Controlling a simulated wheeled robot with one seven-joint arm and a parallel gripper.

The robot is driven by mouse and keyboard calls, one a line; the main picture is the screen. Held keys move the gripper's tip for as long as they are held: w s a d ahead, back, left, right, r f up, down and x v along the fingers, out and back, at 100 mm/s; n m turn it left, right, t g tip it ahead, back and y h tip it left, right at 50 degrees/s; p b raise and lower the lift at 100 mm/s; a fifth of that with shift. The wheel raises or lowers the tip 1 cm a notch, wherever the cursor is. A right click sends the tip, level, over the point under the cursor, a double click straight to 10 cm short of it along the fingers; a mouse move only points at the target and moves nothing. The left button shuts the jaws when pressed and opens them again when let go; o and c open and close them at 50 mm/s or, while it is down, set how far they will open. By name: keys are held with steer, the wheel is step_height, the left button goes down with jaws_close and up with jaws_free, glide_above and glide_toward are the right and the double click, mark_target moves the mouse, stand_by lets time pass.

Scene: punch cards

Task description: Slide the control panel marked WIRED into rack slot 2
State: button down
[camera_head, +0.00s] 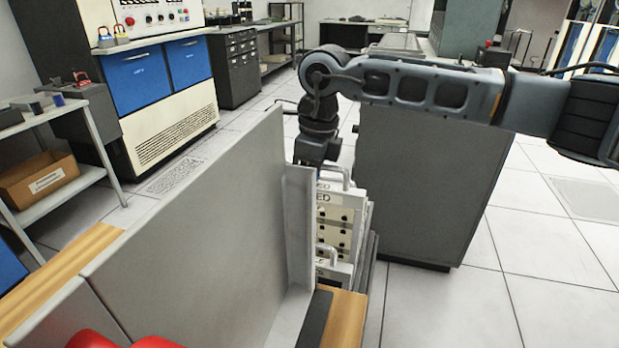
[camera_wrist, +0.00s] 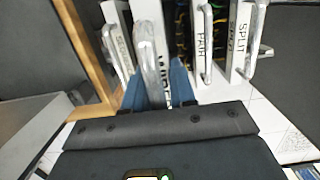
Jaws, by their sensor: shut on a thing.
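In the wrist view the two blue fingers of my gripper (camera_wrist: 157,88) are shut on the metal handle of a light panel (camera_wrist: 165,18). Its lettering is partly covered by the handle and reads like WIRED. In the head view a panel face (camera_head: 330,212) ending in "ED" shows below my wrist, with rows of dark knobs; I cannot tell whether it is the same panel. My fingertips are hidden there. Other panels stand alongside in the wrist view, one marked PAIR (camera_wrist: 202,45) and another SPLIT (camera_wrist: 243,45). Rack slot numbers are not readable, so slot 2 cannot be picked out.
A tall grey sheet (camera_head: 195,235) stands left of the panels and hides part of them. A grey cabinet (camera_head: 425,195) stands just right, under my arm. A wood edge (camera_wrist: 92,65) lies left of the fingers. A shelf cart (camera_head: 60,190) is at far left.

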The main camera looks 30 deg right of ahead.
steer(key=shift+f+b, duration=0.75)
steer(key=shift+f, duration=0.45)
steer(key=shift+f+b, duration=2.35)
steer(key=shift+f, duration=1.15)
steer(key=shift+f+b, duration=0.85)
steer(key=shift+f, duration=0.35)
steer(key=c, duration=1.1)
jaws_free()
steer(key=shift+c, duration=0.2)
steer(key=shift+o, duration=1.4)
